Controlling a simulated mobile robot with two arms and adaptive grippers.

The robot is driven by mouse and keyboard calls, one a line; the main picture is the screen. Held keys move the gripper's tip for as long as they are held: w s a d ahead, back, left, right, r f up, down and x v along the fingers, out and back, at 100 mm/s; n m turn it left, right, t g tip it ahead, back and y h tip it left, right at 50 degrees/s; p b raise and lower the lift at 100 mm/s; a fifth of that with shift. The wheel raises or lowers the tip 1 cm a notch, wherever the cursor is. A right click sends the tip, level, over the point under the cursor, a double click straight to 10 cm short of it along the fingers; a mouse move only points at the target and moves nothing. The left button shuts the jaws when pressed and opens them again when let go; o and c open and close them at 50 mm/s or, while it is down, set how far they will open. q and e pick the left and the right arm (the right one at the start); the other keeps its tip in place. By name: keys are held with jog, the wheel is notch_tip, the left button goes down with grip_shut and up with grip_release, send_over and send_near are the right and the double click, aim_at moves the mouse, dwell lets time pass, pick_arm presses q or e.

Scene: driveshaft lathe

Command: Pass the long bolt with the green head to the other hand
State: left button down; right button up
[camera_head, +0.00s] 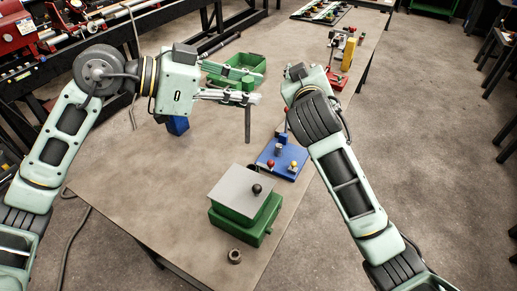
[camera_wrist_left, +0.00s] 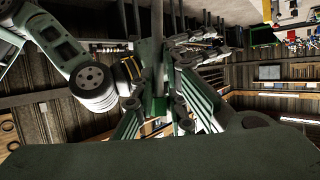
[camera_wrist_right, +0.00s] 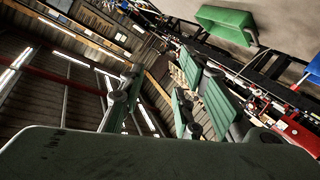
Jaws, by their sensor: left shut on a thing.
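My left gripper (camera_head: 245,97) is shut on the long bolt (camera_head: 248,126), whose dark shaft hangs upright below the fingers over the table. Its green head appears just above the fingers, against the green bin, so its outline is hard to make out. In the left wrist view the bolt (camera_wrist_left: 157,50) shows between the fingertips of the left gripper (camera_wrist_left: 160,105). My right gripper (camera_head: 292,72) is to the right of the bolt and apart from it, its fingers mostly hidden in the head view. In the right wrist view (camera_wrist_right: 160,105) its fingers are spread with nothing between them.
A green bin (camera_head: 250,62) stands on the table (camera_head: 150,200) behind the left gripper. A blue base with small knobs (camera_head: 268,163) and a green box with a grey lid (camera_head: 235,190) stand nearer. A metal ring (camera_head: 234,256) lies near the front edge. A lathe (camera_head: 60,50) is at the left.

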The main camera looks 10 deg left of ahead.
jog(key=s+a+r+t+y, duration=0.1)
jog(key=s+a+r+t, duration=0.3)
jog(key=s+r, duration=1.25)
jog(key=m+g+y, duration=0.3)
jog(key=g, duration=0.4)
send_near(249, 128)
jog(key=x, duration=0.9)
jog(key=shift+w+a+f, duration=0.1)
jog(key=shift+w+f, duration=0.1)
jog(key=shift+w, duration=0.05)
jog(key=shift+c, duration=0.2)
grip_shut()
pick_arm(q)
jog(key=c, duration=1.7)
grip_release()
